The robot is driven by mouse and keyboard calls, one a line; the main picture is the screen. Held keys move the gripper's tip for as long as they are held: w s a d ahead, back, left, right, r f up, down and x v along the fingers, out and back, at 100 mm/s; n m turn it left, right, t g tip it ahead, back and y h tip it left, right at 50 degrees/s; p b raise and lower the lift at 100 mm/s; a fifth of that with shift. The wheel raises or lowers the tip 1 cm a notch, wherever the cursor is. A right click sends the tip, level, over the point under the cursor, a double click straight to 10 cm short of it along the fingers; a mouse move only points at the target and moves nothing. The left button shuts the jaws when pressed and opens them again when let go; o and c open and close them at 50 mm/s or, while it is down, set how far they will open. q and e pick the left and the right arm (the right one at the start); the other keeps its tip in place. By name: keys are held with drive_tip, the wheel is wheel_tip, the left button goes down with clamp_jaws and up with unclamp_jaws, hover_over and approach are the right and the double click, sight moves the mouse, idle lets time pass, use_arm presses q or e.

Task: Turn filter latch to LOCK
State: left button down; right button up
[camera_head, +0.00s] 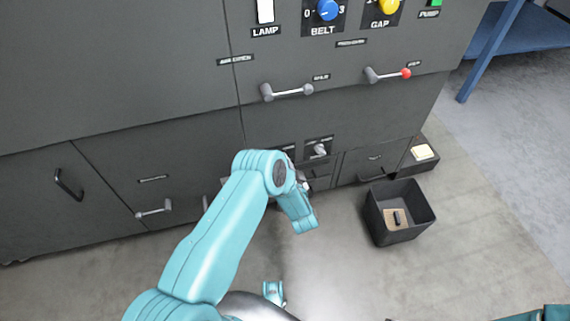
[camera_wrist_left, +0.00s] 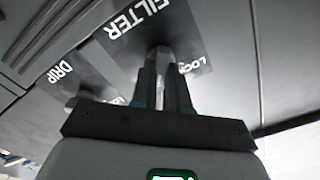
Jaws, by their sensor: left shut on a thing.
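In the left wrist view the FILTER plate (camera_wrist_left: 138,22) shows upside down, with the word LOCK (camera_wrist_left: 188,67) just right of my fingers. My left gripper (camera_wrist_left: 163,62) is shut on the grey filter latch (camera_wrist_left: 160,50), which is mostly hidden between the fingers. The latch's exact angle cannot be told. The label on the other side of the fingers is partly covered. In the head view my left arm covers the latch and the gripper's fingertips.
The DRIP knob (camera_head: 320,150) is close beside the filter latch; its plate (camera_wrist_left: 68,75) also shows in the left wrist view. Bar handles (camera_head: 287,91) stick out above. A dark open bin (camera_head: 399,213) stands on the floor at right.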

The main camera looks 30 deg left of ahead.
use_arm(q)
drive_tip(key=shift+s+a+n+b, duration=0.15)
drive_tip(key=shift+n+b, duration=0.35)
drive_tip(key=shift+n, duration=3.7)
drive_tip(key=shift+s+n+b, duration=0.15)
drive_tip(key=shift+n+b, duration=0.35)
drive_tip(key=shift+n, duration=3.7)
drive_tip(key=shift+f, duration=0.1)
drive_tip(key=c, duration=1.1)
unclamp_jaws()
drive_tip(key=shift+p+v, duration=2.4)
drive_tip(key=shift+v, duration=5.7)
